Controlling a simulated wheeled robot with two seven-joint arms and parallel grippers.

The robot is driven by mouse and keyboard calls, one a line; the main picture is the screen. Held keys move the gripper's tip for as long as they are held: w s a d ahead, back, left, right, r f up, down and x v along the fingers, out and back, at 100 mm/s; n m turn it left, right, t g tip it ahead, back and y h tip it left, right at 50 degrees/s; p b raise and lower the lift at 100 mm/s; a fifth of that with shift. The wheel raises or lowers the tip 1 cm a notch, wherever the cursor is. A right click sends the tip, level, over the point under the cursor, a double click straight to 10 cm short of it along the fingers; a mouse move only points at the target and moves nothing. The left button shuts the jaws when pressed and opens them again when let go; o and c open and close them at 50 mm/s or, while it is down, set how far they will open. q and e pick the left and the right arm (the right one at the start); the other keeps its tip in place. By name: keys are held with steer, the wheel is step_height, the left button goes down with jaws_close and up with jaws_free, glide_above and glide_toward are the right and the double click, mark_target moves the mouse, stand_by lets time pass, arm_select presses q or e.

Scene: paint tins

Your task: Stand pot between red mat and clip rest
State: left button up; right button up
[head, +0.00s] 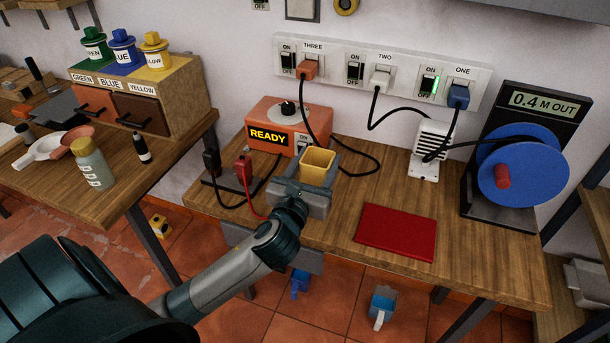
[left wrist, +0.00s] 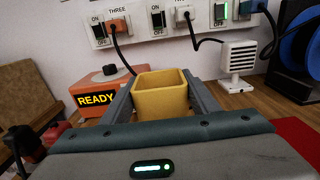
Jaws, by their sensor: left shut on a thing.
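The yellow square pot (head: 318,167) is upright in my left gripper (head: 308,182), whose two fingers are shut on its sides. In the left wrist view the pot (left wrist: 161,93) shows between the fingers, with its open top up. The red mat (head: 397,233) lies flat on the bench, to the right of the pot. The clip rest (head: 226,187) is a dark plate to the left, with a black clip and a red clip (head: 243,170) standing on it. The gripper hides the pot's base, so I cannot tell whether it touches the bench. My right gripper is out of view.
The orange READY box (head: 270,127) stands just behind the pot. Black cables (head: 352,172) lie on the bench behind and right of it. A white vented device (head: 431,148) and a blue reel (head: 525,165) stand further right. Bare wood shows between gripper and mat.

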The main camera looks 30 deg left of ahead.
mark_target(305, 162)
arm_select(q)
steer(key=a, duration=0.1)
steer(key=a+f, duration=0.2)
steer(key=shift+w+a+f, duration=0.15)
steer(key=shift+w+a, duration=0.1)
steer(key=shift+a, duration=0.1)
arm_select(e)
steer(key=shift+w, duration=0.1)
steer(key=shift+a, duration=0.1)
arm_select(q)
step_height(305, 162, down, 4)
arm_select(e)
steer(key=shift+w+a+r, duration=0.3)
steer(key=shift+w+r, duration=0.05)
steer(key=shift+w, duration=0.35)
arm_select(q)
steer(key=shift+f, duration=0.15)
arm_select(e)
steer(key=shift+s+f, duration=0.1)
arm_select(q)
steer(key=o, duration=1.1)
